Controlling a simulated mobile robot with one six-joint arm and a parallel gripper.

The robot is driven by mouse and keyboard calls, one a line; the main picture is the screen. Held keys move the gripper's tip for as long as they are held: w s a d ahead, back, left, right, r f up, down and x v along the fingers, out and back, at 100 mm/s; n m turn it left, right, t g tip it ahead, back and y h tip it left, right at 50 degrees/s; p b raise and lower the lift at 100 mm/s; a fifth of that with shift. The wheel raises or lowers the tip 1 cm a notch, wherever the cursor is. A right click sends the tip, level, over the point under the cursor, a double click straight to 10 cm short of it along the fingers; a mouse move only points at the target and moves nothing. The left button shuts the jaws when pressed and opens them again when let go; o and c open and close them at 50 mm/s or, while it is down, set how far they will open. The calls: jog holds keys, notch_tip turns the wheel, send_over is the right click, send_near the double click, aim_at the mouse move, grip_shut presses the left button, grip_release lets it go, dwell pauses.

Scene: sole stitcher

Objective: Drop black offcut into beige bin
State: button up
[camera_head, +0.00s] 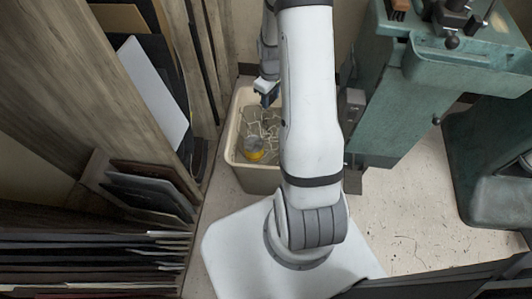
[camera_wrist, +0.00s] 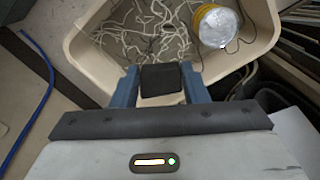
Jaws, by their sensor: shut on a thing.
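The beige bin (camera_head: 232,150) stands on the floor in the middle of the head view, partly hidden behind my arm. In the wrist view the bin (camera_wrist: 84,62) fills the upper part, its near rim passing behind my fingers. My gripper (camera_wrist: 161,84) is shut on the black offcut (camera_wrist: 162,82), a small dark block between the two blue fingers. In the head view my gripper (camera_head: 266,92) hangs over the far part of the bin. The offcut cannot be clearly made out there. In the wrist view the offcut overlaps the bin's near side; its height above the rim cannot be told.
The bin holds tangled pale cords (camera_wrist: 140,35) and a yellow-rimmed can (camera_wrist: 216,24). A green machine (camera_head: 390,110) stands to the right. Wooden racks with dark sheets (camera_head: 150,190) stand at the left. Speckled floor (camera_head: 410,215) is open at the right front. A blue cord (camera_wrist: 45,95) shows at the wrist view's left.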

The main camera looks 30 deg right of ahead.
notch_tip(320, 180, down, 6)
jog(key=b, duration=0.4)
jog(key=o, duration=1)
jog(key=shift+o, duration=0.2)
jog(key=shift+r+p, duration=1.25)
jog(key=shift+r, duration=2.6)
